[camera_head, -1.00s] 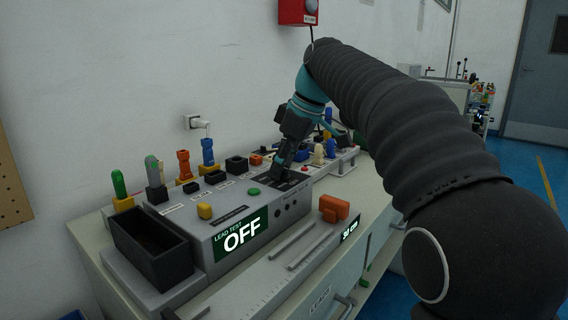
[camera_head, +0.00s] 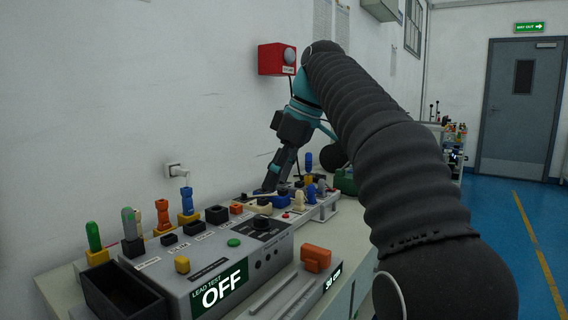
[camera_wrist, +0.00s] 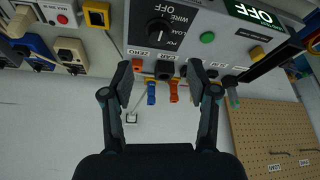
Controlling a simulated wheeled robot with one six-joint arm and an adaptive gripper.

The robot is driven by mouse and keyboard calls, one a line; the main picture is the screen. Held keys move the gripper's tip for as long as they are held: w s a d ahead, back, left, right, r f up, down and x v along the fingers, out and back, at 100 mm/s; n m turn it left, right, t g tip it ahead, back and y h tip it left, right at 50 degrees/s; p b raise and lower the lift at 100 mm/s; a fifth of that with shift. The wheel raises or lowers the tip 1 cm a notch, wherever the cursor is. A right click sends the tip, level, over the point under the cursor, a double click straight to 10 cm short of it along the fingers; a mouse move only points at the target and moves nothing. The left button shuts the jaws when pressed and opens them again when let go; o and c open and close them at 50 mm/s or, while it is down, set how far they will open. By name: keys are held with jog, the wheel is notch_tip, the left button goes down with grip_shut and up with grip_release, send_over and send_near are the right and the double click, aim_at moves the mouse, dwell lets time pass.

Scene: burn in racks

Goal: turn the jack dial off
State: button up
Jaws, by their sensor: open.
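A grey test box (camera_head: 205,265) stands on the bench, with a lit display (camera_head: 222,290) reading LEAD TEST OFF. A black round dial (camera_head: 262,221) sits on its top at the right end; the wrist view shows this dial (camera_wrist: 158,32) with small labels around it. I cannot read whether one says jack. My gripper (camera_head: 270,187) is beyond and above the dial in the head view, apart from it. In the wrist view my gripper (camera_wrist: 158,80) has its two fingers spread wide with nothing between them.
Coloured plugs, such as a blue one (camera_head: 187,202) and an orange one (camera_head: 162,214), stand behind the box. A black open bin (camera_head: 125,295) is at its left. An orange block (camera_head: 316,258) lies in front. A second panel (camera_head: 325,205) with sockets is at the right.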

jog(key=shift+v, duration=1.4)
jog(key=shift+s, duration=0.1)
jog(key=s+d+f+m+t+h, duration=0.1)
jog(key=s+d+f+m, duration=0.3)
jog(key=s+f, duration=0.4)
jog(key=s+d+f+m+t+h, duration=0.1)
jog(key=s+d+f+m, duration=0.3)
jog(key=s+f, duration=0.5)
jog(key=s+d+f+m+t+h, duration=0.2)
jog(key=s+d+f+m, duration=0.2)
jog(key=s+f, duration=0.5)
notch_tip(320, 180, down, 5)
jog(key=shift+d+f+m, duration=0.1)
jog(key=shift+d+m, duration=0.1)
jog(key=shift+m, duration=0.6)
